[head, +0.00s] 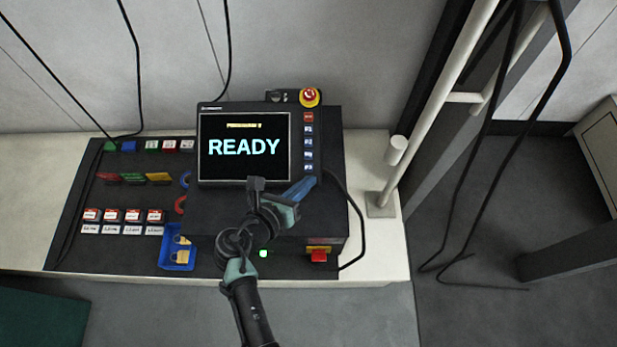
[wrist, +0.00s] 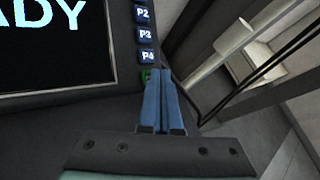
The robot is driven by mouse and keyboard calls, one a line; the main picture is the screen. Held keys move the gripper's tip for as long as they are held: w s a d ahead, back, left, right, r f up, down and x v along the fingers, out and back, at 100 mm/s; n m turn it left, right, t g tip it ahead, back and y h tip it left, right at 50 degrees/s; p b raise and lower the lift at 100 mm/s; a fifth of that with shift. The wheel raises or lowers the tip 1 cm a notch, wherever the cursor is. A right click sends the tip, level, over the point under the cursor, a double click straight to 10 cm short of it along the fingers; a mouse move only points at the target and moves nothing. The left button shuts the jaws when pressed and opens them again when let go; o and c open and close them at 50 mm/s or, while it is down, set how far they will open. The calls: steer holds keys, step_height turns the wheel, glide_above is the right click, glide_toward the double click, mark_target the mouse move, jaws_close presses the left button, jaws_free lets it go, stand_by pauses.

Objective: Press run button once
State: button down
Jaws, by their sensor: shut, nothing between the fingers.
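A control pendant with a dark screen (head: 245,147) reading "READY" stands on a black bench top. A column of buttons runs down its right edge: a red one (head: 308,117) on top, then several blue ones, with P4 (wrist: 147,56) lowest of these. Below P4 a green button (wrist: 146,77) shows in the wrist view, partly hidden by my fingers; its label is not readable. My gripper (head: 309,182) is shut and empty, its blue fingertips (wrist: 160,74) beside and over this green button. I cannot tell whether they touch it.
A red emergency-stop knob (head: 310,97) on a yellow base sits above the pendant. A red switch (head: 319,256) and a lit green lamp (head: 263,253) are on the bench front. A blue bin (head: 177,264) stands left of my arm. A white post (head: 381,203) rises at right.

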steer(key=shift+w+f, duration=0.15)
steer(key=shift+f, duration=0.15)
steer(key=shift+r, duration=0.1)
stand_by(0.4)
steer(key=shift+s+r+p, duration=0.45)
steer(key=shift+r+p, duration=0.3)
steer(key=shift+p, duration=0.35)
steer(key=r+p, duration=0.1)
steer(key=p, duration=0.1)
steer(key=s+r+p, duration=0.1)
steer(key=r+p, duration=0.1)
steer(key=s+r+p, duration=0.1)
steer(key=p, duration=0.1)
steer(key=shift+s+r, duration=0.15)
steer(key=shift+r, duration=0.05)
stand_by(0.5)
